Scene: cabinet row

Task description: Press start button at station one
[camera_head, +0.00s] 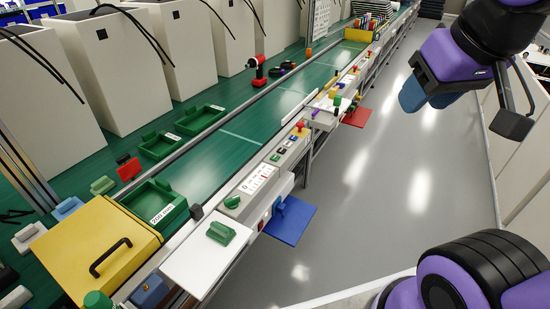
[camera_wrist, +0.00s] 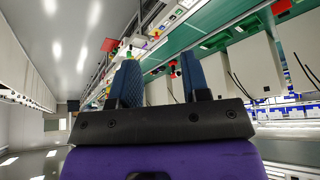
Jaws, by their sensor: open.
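My gripper (camera_head: 413,96) hangs at the upper right in the head view, over the open floor and well away from the line. In the wrist view its two blue fingers (camera_wrist: 160,82) are apart, with nothing between them. A grey control strip (camera_head: 255,196) runs along the near edge of the conveyor. It has a green knob (camera_head: 232,201), a white label panel (camera_head: 259,178), several small green buttons (camera_head: 282,151) and a red button (camera_head: 300,126). Which one is the start button is too small to read.
A yellow lidded box (camera_head: 95,245), green trays (camera_head: 168,205) and a white plate with a green block (camera_head: 220,232) lie at the near left. A blue plate (camera_head: 291,220) and a red plate (camera_head: 358,117) jut over the aisle. The grey floor (camera_head: 390,200) is clear.

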